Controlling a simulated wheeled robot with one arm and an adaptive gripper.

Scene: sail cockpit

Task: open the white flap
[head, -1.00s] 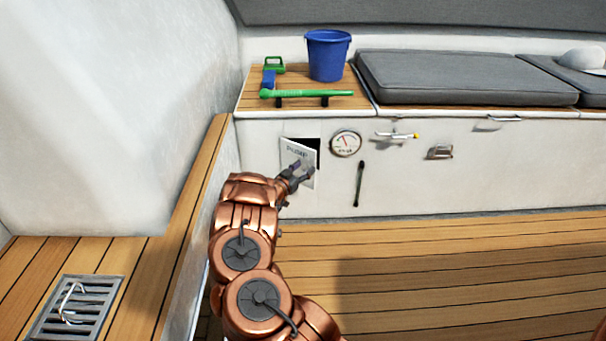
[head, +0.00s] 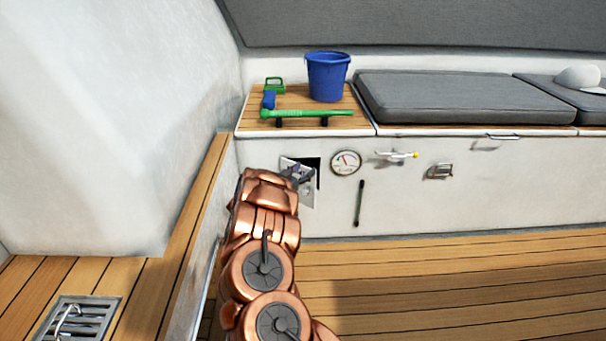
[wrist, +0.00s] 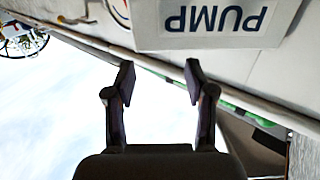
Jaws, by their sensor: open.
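The white flap (head: 307,198) is on the locker front, left of the round gauge. It stands partly ajar, with a dark opening (head: 316,168) showing at its upper right. In the wrist view the flap (wrist: 148,30) is upside down at the top, with its "PUMP" label readable. My gripper (head: 299,174) is in front of the flap in the head view and covers part of it, including the label. In the wrist view my gripper (wrist: 159,76) is open, with nothing between its fingers. Its fingertips are apart from the flap in that picture.
A gauge (head: 346,163), a valve lever (head: 396,155), a latch (head: 439,171) and a dark bar (head: 360,203) are right of the flap. Above are a blue bucket (head: 328,77) and a green tool (head: 300,114). A wooden bench (head: 112,275) is at left; the floor at right is clear.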

